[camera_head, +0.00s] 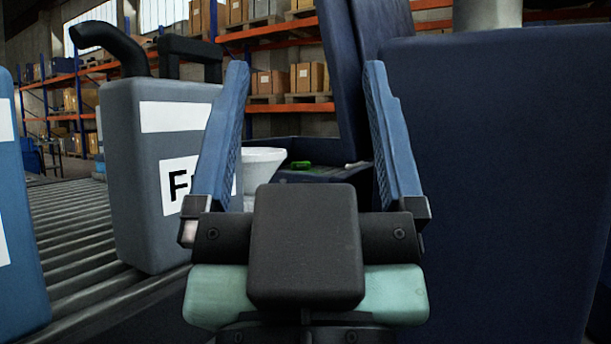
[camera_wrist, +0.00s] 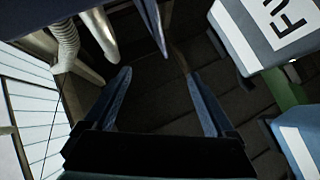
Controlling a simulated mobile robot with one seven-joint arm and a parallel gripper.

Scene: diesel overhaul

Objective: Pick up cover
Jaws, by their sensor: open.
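My gripper (camera_head: 306,68) is open, with its two blue fingers wide apart and nothing between them. It points forward, and in the wrist view (camera_wrist: 158,73) the space between the fingers is also empty. I cannot tell for certain which thing is the cover. A dark blue upright panel (camera_head: 345,70) stands beyond the fingers, partly hidden by the right finger. Below it is a dark blue ledge (camera_head: 325,174) with a small green item (camera_head: 300,164) on it. A white funnel-like vessel (camera_head: 262,158) shows just inside the left finger, its lower part hidden by my gripper.
A grey canister (camera_head: 145,200) with a black spout stands close left on a roller conveyor (camera_head: 75,235). A blue canister (camera_head: 20,220) is at the far left. A large dark blue body (camera_head: 500,180) blocks the right side. Shelves with boxes (camera_head: 270,82) stand far behind.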

